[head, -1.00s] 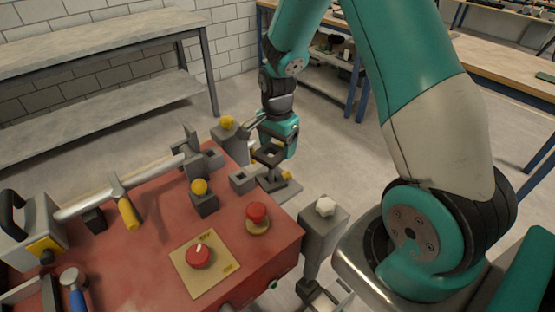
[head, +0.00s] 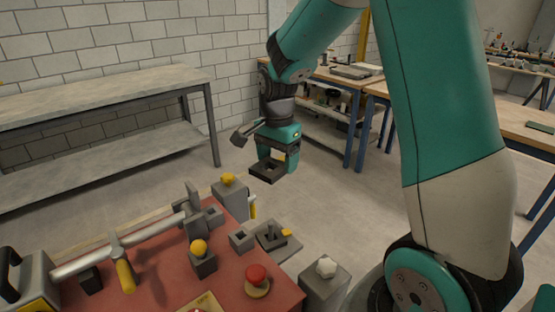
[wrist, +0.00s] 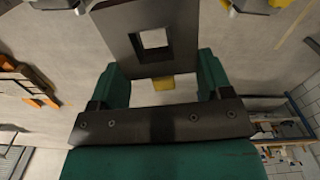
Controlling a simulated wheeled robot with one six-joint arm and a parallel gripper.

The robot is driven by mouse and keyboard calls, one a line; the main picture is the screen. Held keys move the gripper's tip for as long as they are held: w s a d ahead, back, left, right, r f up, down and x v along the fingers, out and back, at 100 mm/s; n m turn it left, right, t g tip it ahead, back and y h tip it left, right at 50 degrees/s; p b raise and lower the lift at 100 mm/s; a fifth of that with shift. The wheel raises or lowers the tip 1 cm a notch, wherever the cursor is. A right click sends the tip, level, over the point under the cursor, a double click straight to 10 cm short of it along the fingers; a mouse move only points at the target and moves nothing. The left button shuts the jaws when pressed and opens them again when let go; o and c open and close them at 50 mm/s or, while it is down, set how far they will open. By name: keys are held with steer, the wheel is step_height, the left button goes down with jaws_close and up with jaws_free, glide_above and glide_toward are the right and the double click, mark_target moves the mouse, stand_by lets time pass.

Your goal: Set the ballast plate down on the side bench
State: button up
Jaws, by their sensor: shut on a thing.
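The ballast plate (head: 266,171) is a dark grey slab with a square hole. My gripper (head: 278,153) is shut on it and holds it in the air, clear of the red machine. In the wrist view the plate (wrist: 137,35) reaches up from between my teal fingers (wrist: 163,80), its hole showing the floor through. A grey-topped bench (head: 90,92) with a lower shelf stands by the brick wall at left, its top looking bare. The plate is apart from it, to the right of its near leg. Which bench is the side bench is not marked.
The red machine bed (head: 150,270) fills the lower left, with yellow knobs and a red button (head: 257,275). A small grey base with a stub (head: 270,237) stands below my gripper. Wooden benches with blue legs (head: 350,125) stand behind at right. Open floor lies between.

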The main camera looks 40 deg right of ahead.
mark_target(277, 161)
steer(key=shift+r+p, duration=1.9)
steer(key=shift+r, duration=0.4)
